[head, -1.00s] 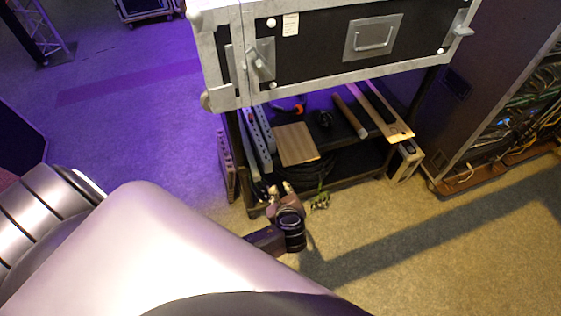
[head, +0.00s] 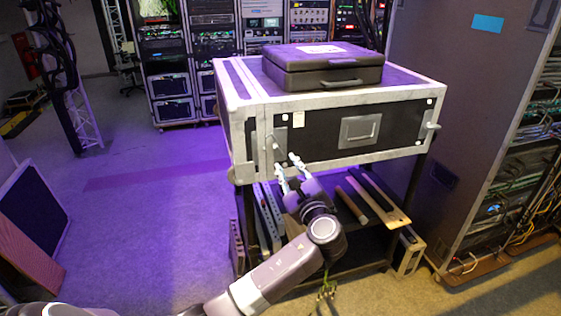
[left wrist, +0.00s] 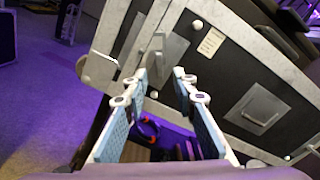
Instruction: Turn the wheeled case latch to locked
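The case (head: 385,128) is black with grey metal edges and sits on top of a cart. Its left latch (head: 276,148) is a small grey lever on a metal plate at the left of the front face. In the left wrist view the latch lever (left wrist: 157,47) shows just beyond the fingers. A second latch (head: 431,127) is at the right end of the front. My left gripper (head: 288,166) is open and empty, just below and right of the left latch, apart from it. Its open fingers (left wrist: 158,88) also show in the left wrist view. My right gripper is not in view.
A smaller dark case (head: 322,70) lies on top of the case. The shelf below holds a wooden bar (head: 351,204) and other loose parts. A tall rack (head: 470,110) stands close on the right. The floor (head: 150,215) at left is open.

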